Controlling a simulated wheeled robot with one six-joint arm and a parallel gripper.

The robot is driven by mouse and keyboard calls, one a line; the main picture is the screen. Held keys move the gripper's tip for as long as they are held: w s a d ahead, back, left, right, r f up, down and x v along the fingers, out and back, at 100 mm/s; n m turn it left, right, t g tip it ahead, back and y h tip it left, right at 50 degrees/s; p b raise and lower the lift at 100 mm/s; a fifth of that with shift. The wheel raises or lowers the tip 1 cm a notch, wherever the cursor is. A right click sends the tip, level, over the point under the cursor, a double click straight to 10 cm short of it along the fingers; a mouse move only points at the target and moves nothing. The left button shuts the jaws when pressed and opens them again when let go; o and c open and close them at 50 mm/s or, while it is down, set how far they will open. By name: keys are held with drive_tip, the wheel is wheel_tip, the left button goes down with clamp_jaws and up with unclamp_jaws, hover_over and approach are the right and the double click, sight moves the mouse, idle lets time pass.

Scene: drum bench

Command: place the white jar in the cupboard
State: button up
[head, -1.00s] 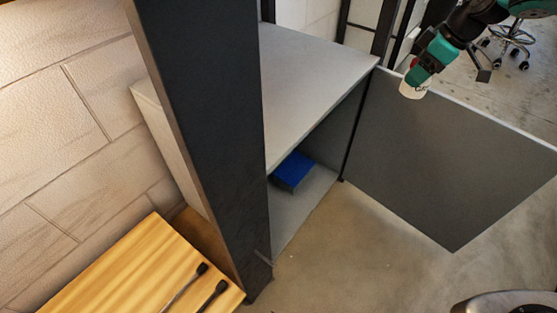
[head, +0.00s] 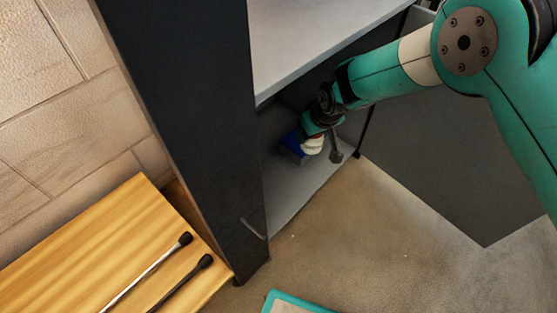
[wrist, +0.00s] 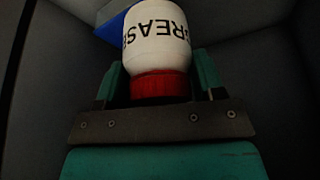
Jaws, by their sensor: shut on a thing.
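The white jar (wrist: 157,45) has a red lid and dark lettering that ends in "REASE". My gripper (wrist: 160,82) is shut on it at the lid end, with a green finger on each side. In the head view the jar (head: 312,145) shows small below my gripper (head: 318,132), inside the open grey cupboard (head: 290,205). It is beside or in front of a blue box (head: 292,148) there. I cannot tell whether the jar touches the cupboard floor or the box.
The cupboard door (head: 440,185) stands open at the right. A wooden bench (head: 110,240) with two black-tipped sticks (head: 160,268) is at lower left. The cupboard floor in front is clear.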

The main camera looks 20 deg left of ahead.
drive_tip(key=s+a+f+n, duration=0.1)
drive_tip(key=s+a+f, duration=0.2)
drive_tip(key=s+a, duration=0.55)
drive_tip(key=shift+s+d+f+b, duration=0.1)
drive_tip(key=shift+f+b, duration=1.85)
drive_tip(key=shift+f, duration=0.75)
drive_tip(key=shift+s+d+f+b, duration=0.1)
drive_tip(key=shift+f+b, duration=1.85)
drive_tip(key=shift+f, duration=0.7)
drive_tip(key=o, duration=1)
drive_tip(key=shift+o, duration=0.2)
drive_tip(key=p+v, duration=0.8)
drive_tip(key=v, duration=0.5)
drive_tip(key=shift+w+r, duration=0.2)
drive_tip(key=shift+w, duration=0.15)
